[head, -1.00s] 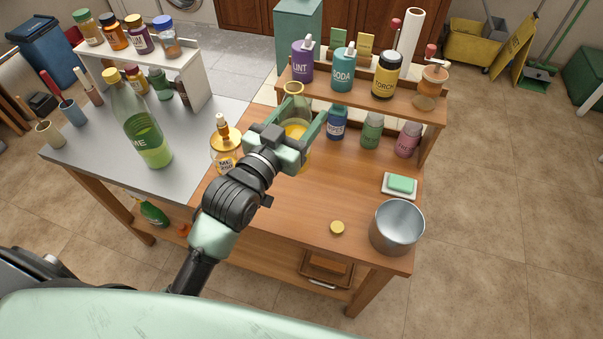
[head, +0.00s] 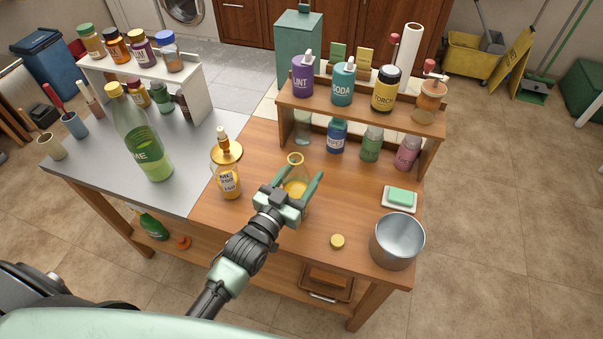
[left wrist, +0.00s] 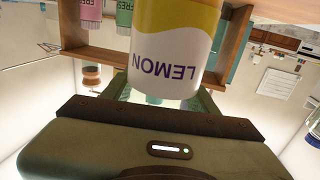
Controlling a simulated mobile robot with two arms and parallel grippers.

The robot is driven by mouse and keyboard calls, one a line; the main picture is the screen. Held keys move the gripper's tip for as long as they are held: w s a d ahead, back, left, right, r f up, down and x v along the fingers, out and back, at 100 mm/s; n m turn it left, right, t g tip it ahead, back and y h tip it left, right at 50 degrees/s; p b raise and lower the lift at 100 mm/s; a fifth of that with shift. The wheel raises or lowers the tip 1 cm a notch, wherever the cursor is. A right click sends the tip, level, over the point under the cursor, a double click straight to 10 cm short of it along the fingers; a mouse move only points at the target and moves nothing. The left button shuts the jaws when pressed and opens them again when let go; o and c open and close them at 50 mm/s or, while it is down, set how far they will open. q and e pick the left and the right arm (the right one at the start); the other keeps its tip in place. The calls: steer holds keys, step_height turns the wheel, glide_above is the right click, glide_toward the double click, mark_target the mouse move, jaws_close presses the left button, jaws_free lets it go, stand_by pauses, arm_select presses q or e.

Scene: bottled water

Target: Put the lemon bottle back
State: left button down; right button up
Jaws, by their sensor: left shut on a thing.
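The lemon bottle (head: 295,186) is clear with yellow liquid and an open gold-rimmed neck. My left gripper (head: 293,194) is shut around its body, over the wooden table (head: 245,215). Whether its base touches the wood is hidden. In the left wrist view the bottle (left wrist: 175,45) fills the top middle, its white label reading LEMON upside down. A small round yellow cap (head: 337,241) lies on the table, right of the gripper. My right gripper is not in view.
A wooden shelf (head: 350,108) carries several containers; a blue bottle (head: 337,136), green bottle (head: 371,144) and pink bottle (head: 407,153) stand beneath it. An amber pump bottle (head: 228,176) is left of the lemon bottle. A metal pot (head: 397,241) and soap dish (head: 399,207) are right.

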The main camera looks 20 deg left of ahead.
arm_select(q)
steer(key=shift+f, duration=0.15)
steer(key=shift+c, duration=2.2)
jaws_free()
steer(key=b+v, duration=0.2)
steer(key=v, duration=1)
steer(key=shift+r, duration=0.25)
